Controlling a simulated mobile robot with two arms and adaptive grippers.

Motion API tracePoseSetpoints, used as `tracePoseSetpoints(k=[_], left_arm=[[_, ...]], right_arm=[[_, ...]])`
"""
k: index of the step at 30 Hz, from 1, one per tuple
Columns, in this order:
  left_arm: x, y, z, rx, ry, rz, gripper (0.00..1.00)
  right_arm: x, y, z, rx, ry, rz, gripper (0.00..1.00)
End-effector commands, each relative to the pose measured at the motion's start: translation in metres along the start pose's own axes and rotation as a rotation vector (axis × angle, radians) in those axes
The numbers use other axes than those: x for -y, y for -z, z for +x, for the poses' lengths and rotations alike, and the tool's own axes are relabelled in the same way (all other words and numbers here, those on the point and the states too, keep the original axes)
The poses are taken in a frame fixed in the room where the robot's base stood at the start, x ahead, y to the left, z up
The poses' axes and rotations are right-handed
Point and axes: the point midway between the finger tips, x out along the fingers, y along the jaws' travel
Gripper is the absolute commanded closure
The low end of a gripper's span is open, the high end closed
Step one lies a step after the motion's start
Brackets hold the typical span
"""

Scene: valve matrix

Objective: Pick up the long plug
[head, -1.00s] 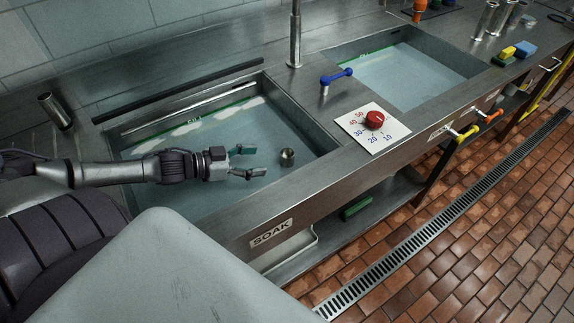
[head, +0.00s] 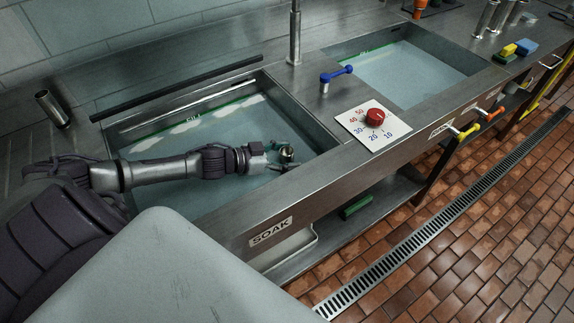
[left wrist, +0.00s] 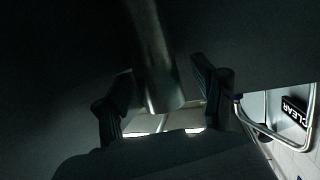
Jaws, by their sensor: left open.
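A metal cylindrical plug (head: 287,152) stands in the water of the left basin, near its right side. I take it for the long plug; its lower part is hidden. My left gripper (head: 284,158) is open at the plug, with its fingers on either side of it. In the left wrist view the plug (left wrist: 157,65) shows as a dark metal tube between the two open fingers (left wrist: 163,100). I cannot tell whether a finger touches it. My right gripper is not in view.
The left basin's rim (head: 312,165) runs around the gripper. A blue-handled tap (head: 336,75) and a red dial (head: 375,117) sit to the right, before a second basin (head: 482,73). Another metal cylinder (head: 52,108) is on the counter at left.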

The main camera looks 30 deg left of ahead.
Motion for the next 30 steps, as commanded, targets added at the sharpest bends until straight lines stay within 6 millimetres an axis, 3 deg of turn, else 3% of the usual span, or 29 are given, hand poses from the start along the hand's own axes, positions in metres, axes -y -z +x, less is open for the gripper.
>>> tracePoseSetpoints(k=[6,18,30], left_arm=[[-0.0001,-0.0005,0.0004,0.001,0.000,0.000,0.32],[-0.0002,-0.0004,0.0001,0.000,0.000,0.000,0.98],[0.0000,0.0027,-0.0006,-0.001,-0.001,0.001,1.00]], right_arm=[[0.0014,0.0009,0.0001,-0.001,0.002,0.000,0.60],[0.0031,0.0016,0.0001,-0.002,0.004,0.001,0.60],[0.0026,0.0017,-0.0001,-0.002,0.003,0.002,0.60]])
